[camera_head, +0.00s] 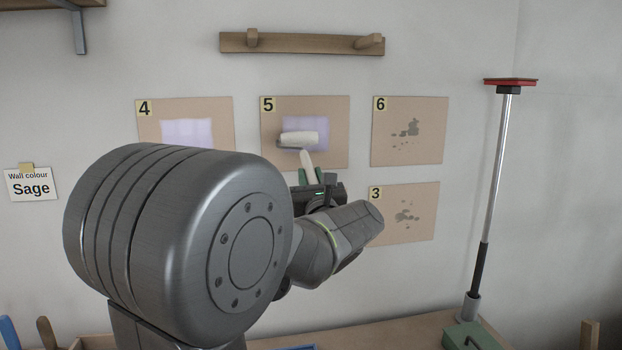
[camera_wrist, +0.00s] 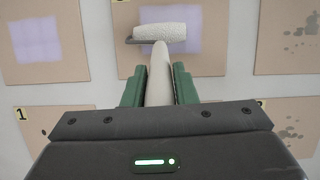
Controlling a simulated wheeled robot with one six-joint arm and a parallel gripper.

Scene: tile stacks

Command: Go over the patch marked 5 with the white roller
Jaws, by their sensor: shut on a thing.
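The white roller (camera_head: 298,138) is in my gripper (camera_head: 318,178), which is shut on its pale handle. In the wrist view the handle runs up between the green fingers of my gripper (camera_wrist: 159,88) to the roller head (camera_wrist: 160,32). The roller head lies over the patch marked 5 (camera_head: 335,150), a tan panel with a pale lilac square at its middle. The head covers the left and lower part of that square. Whether it touches the wall cannot be told.
Panel 4 (camera_head: 222,110) also has a lilac square. Panels 6 (camera_head: 435,105) and 3 (camera_head: 427,195) have grey-green blotches. A wooden peg rail (camera_head: 300,43) is above. A red-topped pole (camera_head: 495,180) stands right. A card (camera_head: 31,184) reads Wall colour Sage.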

